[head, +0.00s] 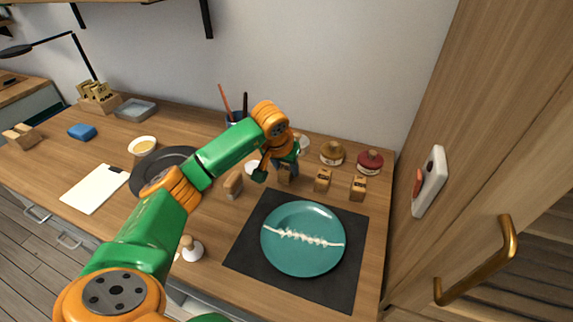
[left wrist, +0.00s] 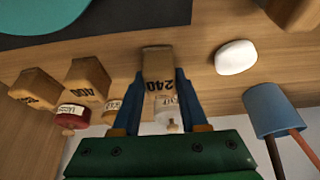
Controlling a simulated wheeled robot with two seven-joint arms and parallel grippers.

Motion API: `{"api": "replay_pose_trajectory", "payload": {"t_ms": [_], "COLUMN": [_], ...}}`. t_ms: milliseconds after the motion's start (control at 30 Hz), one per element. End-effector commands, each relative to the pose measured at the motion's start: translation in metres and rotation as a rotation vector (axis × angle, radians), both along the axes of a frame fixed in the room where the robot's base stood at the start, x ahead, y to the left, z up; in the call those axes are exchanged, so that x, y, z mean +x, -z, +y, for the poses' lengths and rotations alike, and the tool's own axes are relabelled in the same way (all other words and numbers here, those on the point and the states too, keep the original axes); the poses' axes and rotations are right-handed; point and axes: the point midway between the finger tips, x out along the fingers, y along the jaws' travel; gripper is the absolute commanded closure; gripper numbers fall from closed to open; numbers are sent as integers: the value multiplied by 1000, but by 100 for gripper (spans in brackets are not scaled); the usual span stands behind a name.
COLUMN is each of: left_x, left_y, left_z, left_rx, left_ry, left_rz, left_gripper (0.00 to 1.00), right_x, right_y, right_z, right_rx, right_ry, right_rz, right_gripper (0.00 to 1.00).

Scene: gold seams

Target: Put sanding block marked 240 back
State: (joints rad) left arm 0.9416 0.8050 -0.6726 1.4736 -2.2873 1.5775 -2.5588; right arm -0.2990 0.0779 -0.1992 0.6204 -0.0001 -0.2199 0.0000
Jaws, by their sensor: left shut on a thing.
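The sanding block marked 240 (left wrist: 158,61) is a small tan block, its number facing the camera in the left wrist view. My left gripper (left wrist: 158,85) is shut on it, with a blue finger on each side. In the head view the gripper (head: 283,160) points down over the block (head: 285,177), partly hiding it. The block is in line with two similar blocks to its right: one marked 400 (left wrist: 88,76) and another (left wrist: 35,88) whose number is hard to read. I cannot tell whether the held block touches the worktop. My right gripper is not in view.
A teal plate (head: 290,262) with a pale seam lies on a dark mat (head: 345,285) in front. Lidded jars, one red (head: 370,162) and one ochre (head: 332,153), stand behind the blocks. A blue cup (left wrist: 272,112) with sticks and a white rounded thing (left wrist: 236,57) are close by.

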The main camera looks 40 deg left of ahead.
Motion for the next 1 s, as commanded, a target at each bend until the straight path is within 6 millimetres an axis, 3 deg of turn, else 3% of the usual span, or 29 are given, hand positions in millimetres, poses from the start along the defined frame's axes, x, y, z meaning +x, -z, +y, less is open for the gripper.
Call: {"api": "replay_pose_trajectory", "payload": {"t_ms": [333,367,467,767,867,1000], "left_x": [0,0,0,0,-2,-13], "left_y": [6,6,5,3,-6,-35], "left_z": [0,0,0,0,-1,-3], "left_rx": [0,0,-1,-1,0,1], "left_ry": [0,0,-1,-1,-1,0], "left_rz": [-2,-2,-2,-2,-4,-8], "left_gripper": [100,54,27,27,27,27], "right_x": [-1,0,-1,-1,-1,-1], "right_y": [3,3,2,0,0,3], "right_z": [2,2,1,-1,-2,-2], "right_rx": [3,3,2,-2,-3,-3], "right_ry": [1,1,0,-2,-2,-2], "right_rz": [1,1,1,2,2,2], "right_gripper": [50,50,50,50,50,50]}}
